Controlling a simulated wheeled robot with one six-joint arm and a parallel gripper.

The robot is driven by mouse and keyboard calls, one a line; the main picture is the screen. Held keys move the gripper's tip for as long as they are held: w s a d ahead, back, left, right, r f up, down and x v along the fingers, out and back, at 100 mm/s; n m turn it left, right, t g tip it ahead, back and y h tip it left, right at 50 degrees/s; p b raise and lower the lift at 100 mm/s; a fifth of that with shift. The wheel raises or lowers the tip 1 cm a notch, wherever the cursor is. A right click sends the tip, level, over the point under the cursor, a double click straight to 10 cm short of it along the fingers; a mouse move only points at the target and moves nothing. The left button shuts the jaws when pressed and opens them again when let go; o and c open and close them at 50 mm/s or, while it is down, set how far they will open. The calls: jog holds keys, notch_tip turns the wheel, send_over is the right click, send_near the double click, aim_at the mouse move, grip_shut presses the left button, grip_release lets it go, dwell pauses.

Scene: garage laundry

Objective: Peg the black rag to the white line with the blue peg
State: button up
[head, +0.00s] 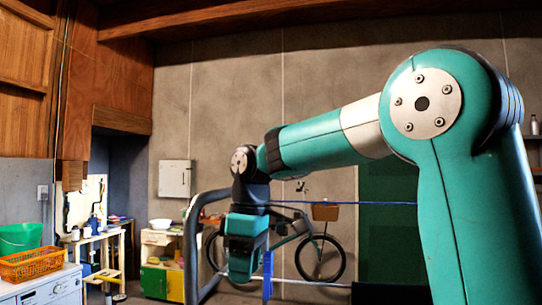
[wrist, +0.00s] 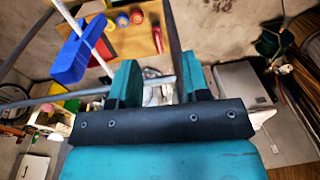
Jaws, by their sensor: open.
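The blue peg (head: 267,274) stands upright on the white line (head: 312,284), just right of my gripper in the head view. In the wrist view the blue peg (wrist: 82,50) sits on the slanting white line (wrist: 64,12), left of and outside my jaws. My gripper (head: 243,270) points down. In the wrist view its fingers (wrist: 160,78) are spread apart, with no peg between them. A black cloth-like shape (head: 392,294), probably the black rag, shows at the line's right end, cut off by the picture's bottom edge.
A blue line (head: 350,203) runs above the white one. A dark tube frame (head: 197,222) stands left of my gripper. A grey bar (wrist: 45,102) crosses the wrist view toward my fingers; its depth is unclear. A bicycle (head: 320,258), shelves and a washer (head: 50,288) stand farther off.

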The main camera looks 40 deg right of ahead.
aim_at(268, 252)
jog(key=w+d+r+p, duration=0.3)
jog(key=d+r+p, duration=0.1)
jog(key=d+r, duration=0.5)
jog(key=shift+h, duration=0.3)
jog(key=f+b, duration=0.3)
jog(key=a+f+b, duration=0.1)
jog(key=f+b, duration=0.2)
jog(key=b, duration=0.1)
jog(key=f+b, duration=0.4)
jog(key=shift+a, duration=0.2)
grip_shut()
jog(key=shift+r+p, duration=2.6)
jog(key=shift+r, duration=0.25)
